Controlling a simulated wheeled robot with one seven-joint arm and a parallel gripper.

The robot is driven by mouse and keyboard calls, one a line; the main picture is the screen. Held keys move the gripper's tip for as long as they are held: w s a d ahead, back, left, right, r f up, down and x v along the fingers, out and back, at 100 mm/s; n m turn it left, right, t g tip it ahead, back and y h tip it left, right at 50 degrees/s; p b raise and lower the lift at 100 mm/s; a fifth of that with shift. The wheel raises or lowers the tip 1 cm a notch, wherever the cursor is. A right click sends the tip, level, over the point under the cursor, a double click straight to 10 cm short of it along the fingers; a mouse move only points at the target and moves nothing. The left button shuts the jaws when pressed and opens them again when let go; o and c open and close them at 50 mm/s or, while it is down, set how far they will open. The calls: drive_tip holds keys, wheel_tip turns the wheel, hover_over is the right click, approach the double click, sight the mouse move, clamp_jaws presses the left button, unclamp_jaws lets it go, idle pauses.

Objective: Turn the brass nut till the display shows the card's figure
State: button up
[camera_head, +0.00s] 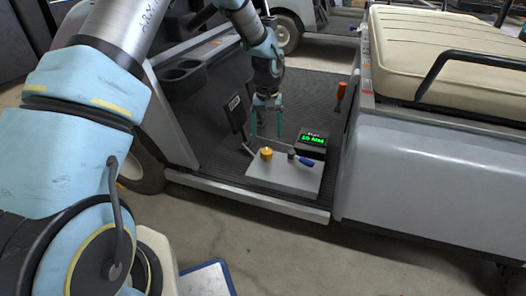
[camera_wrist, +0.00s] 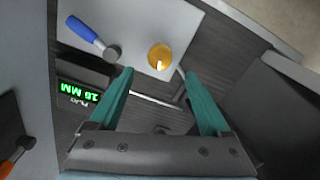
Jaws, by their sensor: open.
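The brass nut (camera_head: 266,153) sits on a pale plate (camera_head: 285,177) on the cart floor. In the wrist view the nut (camera_wrist: 160,57) lies just beyond my fingertips, between their lines. My gripper (camera_head: 267,131) is open and empty, pointing down above and slightly behind the nut, apart from it. Its two teal fingers (camera_wrist: 158,74) show in the wrist view. I cannot tell which object is the card; no figure on one is readable.
A blue-handled tool (camera_head: 304,160) lies on the plate, right of the nut. An orange-handled tool (camera_head: 341,93) stands near the seat base. A black pad with a pale mark (camera_head: 235,110) stands left. A blue-edged board with white paper (camera_head: 207,280) is at the bottom.

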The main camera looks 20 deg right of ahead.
sight(267, 151)
wheel_tip(267, 151, down, 8)
drive_tip(key=shift+f+b, duration=0.15)
drive_tip(key=shift+b, duration=0.85)
clamp_jaws()
